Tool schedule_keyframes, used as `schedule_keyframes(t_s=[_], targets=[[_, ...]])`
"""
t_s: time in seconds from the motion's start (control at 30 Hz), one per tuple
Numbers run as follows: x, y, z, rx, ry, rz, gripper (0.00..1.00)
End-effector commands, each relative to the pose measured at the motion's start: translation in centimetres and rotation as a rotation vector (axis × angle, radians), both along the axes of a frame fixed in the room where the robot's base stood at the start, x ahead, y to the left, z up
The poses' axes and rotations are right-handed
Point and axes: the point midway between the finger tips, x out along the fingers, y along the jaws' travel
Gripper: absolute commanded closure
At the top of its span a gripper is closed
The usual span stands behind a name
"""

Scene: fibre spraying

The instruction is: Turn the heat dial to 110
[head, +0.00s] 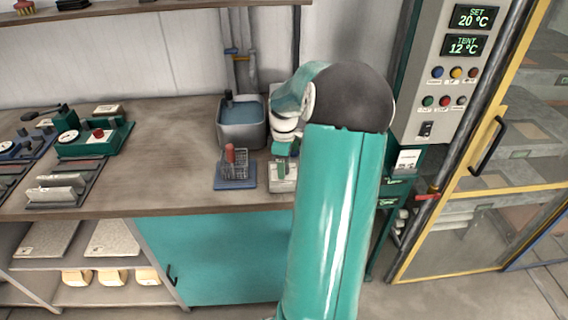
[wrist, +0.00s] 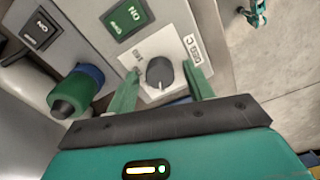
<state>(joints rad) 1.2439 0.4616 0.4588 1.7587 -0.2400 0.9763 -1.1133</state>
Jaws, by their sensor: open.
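The heat dial (wrist: 160,72) is a dark round knob on a white plate with small lettering, in the middle of the wrist view. Its light pointer mark is toward the bottom of the picture. My gripper (wrist: 161,84) is open, with one green finger on each side of the dial. I cannot tell whether the fingers touch it. In the head view my arm hides the dial, and my gripper (head: 282,158) is low over a small pale box (head: 283,184) on the bench.
A control panel (head: 445,85) is right.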

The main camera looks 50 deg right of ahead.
Motion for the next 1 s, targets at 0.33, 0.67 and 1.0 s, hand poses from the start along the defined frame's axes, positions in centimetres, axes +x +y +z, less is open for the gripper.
schedule_keyframes(t_s=[0.33, 0.67, 1.0], targets=[[-0.04, -0.03, 0.03, 0.0, 0.0, -0.001, 0.93], [-0.04, -0.05, 0.07, -0.001, 0.0, -0.033, 0.93], [0.04, 0.0, 0.1, -0.002, 0.0, -0.22, 0.93]])
